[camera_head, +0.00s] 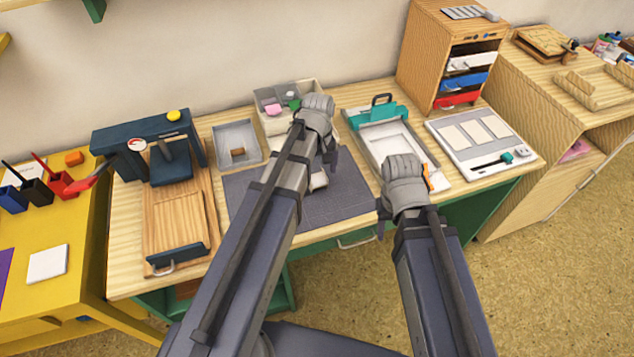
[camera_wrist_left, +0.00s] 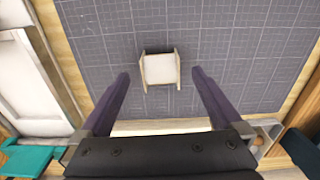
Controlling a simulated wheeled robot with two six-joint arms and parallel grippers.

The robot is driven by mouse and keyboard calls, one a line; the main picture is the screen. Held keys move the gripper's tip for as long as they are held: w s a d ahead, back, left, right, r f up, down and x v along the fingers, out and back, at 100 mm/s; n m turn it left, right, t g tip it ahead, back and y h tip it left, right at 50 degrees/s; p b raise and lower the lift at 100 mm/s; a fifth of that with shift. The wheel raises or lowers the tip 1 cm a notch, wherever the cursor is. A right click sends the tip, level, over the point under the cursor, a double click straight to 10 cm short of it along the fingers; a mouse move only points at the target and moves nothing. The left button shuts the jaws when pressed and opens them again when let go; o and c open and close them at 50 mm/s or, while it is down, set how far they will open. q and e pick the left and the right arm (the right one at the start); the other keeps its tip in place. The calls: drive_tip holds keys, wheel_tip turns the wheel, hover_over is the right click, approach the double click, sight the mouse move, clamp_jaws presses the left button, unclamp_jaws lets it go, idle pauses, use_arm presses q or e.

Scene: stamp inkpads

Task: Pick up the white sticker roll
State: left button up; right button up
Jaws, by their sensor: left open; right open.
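A small white roll between two pale wooden side pieces, which looks like the white sticker roll (camera_wrist_left: 159,69), lies on the grey cutting mat (camera_wrist_left: 215,35). In the head view only part of the roll (camera_head: 319,181) shows, beside my left gripper. My left gripper (camera_head: 322,152) is above the mat. In the left wrist view its two dark fingers are spread wide, with the roll between and just beyond their tips and nothing held. My right gripper (camera_head: 402,200) is open over the front edge of the bench, near the teal-clamped tray, and its fingers are mostly hidden.
A dark press with a wooden board (camera_head: 180,215) stands at the left. A grey tray (camera_head: 218,138) and a divided bin with coloured items are at the back. A teal-clamped tray (camera_head: 360,142) and a white board with cards (camera_head: 447,140) are at the right. A drawer cabinet (camera_head: 422,55) stands behind.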

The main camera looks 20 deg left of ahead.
sight(317, 177)
use_arm(q)
wheel_tip(317, 177, down, 5)
drive_tip(key=b, duration=0.5)
drive_tip(key=shift+w+a+f, duration=0.1)
drive_tip(key=c, duration=1.5)
wheel_tip(317, 177, up, 10)
drive_tip(key=p, duration=1)
